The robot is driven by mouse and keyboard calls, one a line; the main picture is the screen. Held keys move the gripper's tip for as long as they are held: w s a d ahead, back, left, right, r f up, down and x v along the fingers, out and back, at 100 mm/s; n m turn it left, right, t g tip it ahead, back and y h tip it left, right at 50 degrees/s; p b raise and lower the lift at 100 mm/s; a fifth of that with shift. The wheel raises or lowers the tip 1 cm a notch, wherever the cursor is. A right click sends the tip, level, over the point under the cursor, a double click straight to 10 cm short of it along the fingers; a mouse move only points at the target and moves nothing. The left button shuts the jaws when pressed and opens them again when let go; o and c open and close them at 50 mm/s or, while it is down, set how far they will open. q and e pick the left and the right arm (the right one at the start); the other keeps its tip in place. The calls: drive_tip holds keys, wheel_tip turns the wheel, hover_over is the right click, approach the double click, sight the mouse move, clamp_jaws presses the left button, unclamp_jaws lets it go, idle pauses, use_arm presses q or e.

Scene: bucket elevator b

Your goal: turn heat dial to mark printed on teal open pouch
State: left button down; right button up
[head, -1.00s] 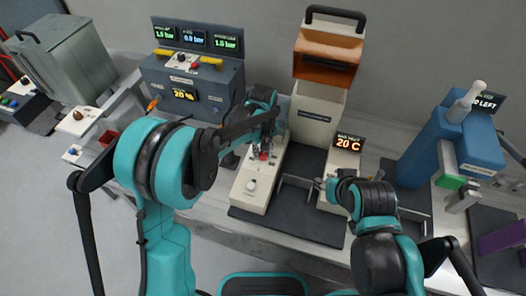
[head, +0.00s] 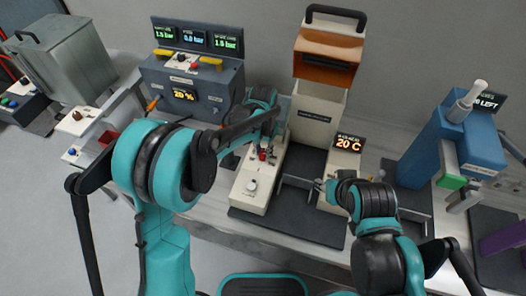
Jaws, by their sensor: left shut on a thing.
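No heat dial can be made out there. My left gripper (head: 268,148) is shut at small red and metal fittings (head: 263,155) on a cream control panel (head: 255,205); what it grips is mostly hidden. A round pale knob (head: 251,186) is on the panel's front part, clear of the fingers. I cannot make out a teal open pouch.
A grey console (head: 205,105) with pressure displays and a 20 % display stands at the back left. A tall cream and orange machine (head: 328,60) stands behind the dark bed (head: 310,228). A blue machine (head: 435,150) is at the right, and a purple object (head: 500,240) lies beyond it.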

sight(263, 154)
use_arm(q)
drive_tip(key=shift+m, duration=0.7)
drive_tip(key=c, duration=1.2)
unclamp_jaws()
wheel_tip(263, 154, up, 12)
